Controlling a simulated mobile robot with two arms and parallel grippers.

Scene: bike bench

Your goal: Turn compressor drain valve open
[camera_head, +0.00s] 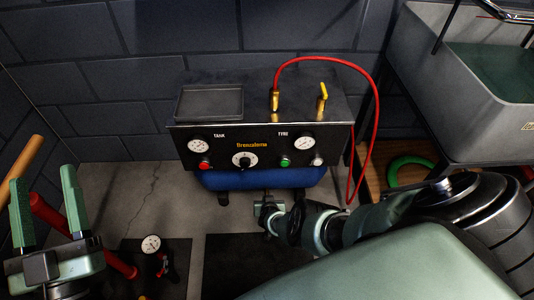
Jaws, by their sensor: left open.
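The compressor (262,151) stands against the back wall, a dark box with gauges and knobs above a blue tank (262,179). My left gripper (44,178) is at the lower left, open, fingers pointing up, well away from the compressor. My right arm enters from the right; its gripper (262,211) is low in front of the tank. Its jaw state is not clear.
A red hose (375,105) loops from a brass fitting (275,99) down the compressor's right side. A grey basin (460,120) stands at right. A red-handled gauge tool (152,245) and a wooden handle (27,158) are at left. Bare concrete floor lies left of the compressor.

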